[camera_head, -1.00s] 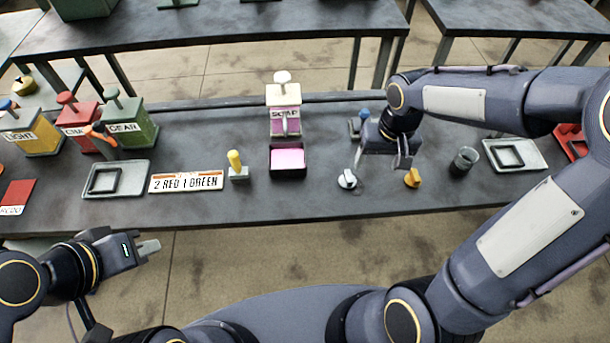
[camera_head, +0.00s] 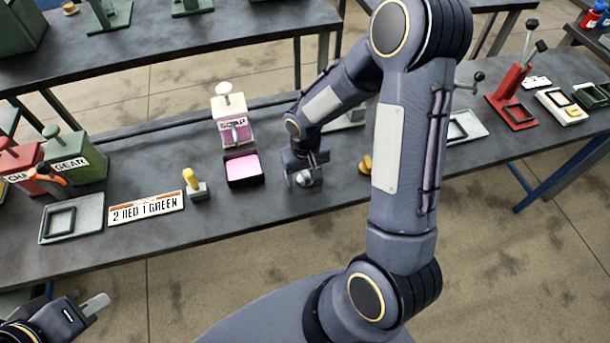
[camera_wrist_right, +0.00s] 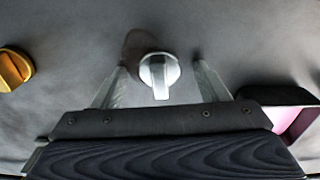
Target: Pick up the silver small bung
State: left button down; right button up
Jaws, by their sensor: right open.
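The silver small bung (camera_head: 304,178) stands on the dark bench, right of the pink-filled tray. In the right wrist view the bung (camera_wrist_right: 159,73) shows a round top with a flat grip, midway between two fingers. My right gripper (camera_head: 304,182) is open around it, pointing down, one finger on each side. In the right wrist view the right gripper (camera_wrist_right: 160,88) has a visible gap between each finger and the bung. My left gripper (camera_head: 92,306) is low at the left, off the bench's front edge; its jaw gap does not show clearly.
A yellow bung (camera_head: 365,164) is just right of the right gripper, partly behind my arm; it also shows in the right wrist view (camera_wrist_right: 15,68). The pink-filled tray (camera_head: 230,183) is close on the left. The soap dispenser (camera_head: 233,120) stands behind it.

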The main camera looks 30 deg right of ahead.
jog(key=c, duration=1.1)
